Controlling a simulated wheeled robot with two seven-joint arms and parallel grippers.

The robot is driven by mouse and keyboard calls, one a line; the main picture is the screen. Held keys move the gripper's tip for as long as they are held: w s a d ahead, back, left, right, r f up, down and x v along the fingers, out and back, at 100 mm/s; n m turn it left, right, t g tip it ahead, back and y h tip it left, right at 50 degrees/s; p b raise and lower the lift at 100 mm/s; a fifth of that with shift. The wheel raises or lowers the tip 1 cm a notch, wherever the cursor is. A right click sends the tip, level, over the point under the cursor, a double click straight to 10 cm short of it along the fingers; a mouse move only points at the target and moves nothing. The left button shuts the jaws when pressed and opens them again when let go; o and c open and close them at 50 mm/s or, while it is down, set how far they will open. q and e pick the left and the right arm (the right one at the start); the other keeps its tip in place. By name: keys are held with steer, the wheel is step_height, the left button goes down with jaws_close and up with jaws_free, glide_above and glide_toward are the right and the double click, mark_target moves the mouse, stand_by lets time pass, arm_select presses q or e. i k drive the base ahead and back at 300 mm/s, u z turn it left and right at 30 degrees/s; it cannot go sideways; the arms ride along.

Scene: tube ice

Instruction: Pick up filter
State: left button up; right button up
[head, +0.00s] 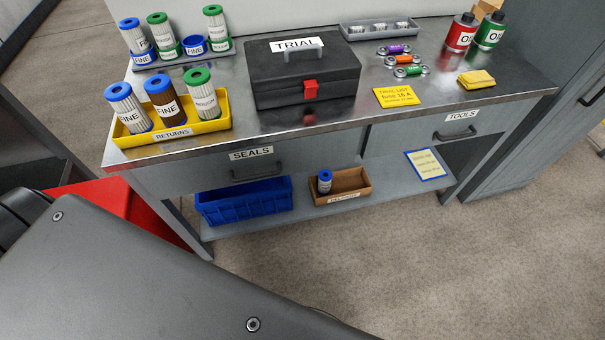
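Filters stand at the left of the metal workbench (235,120). In the yellow RETURNS tray (212,127) are a white blue-capped FINE filter (127,108), a brown blue-capped filter (164,102) and a white green-capped filter (203,95). Behind, on a grey rack (205,55), stand a blue-capped FINE filter (134,37) and two green-capped filters (161,34) (217,26); a blue FINE holder (194,45) there is empty. A small blue-capped filter (325,182) stands in a brown cardboard box (352,185) on the lower shelf. Neither gripper shows.
A black TRIAL toolbox (335,75) stands mid-bench. Right of it are a yellow note (397,96), small coloured parts (399,60), a yellow cloth (477,79) and red (461,33) and green (491,31) oil bottles. A blue crate (245,203) sits below. Floor in front is clear at right.

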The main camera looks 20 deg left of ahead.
mark_target(325, 176)
steer(key=u, duration=0.75)
steer(key=i, duration=0.6)
steer(key=u, duration=0.65)
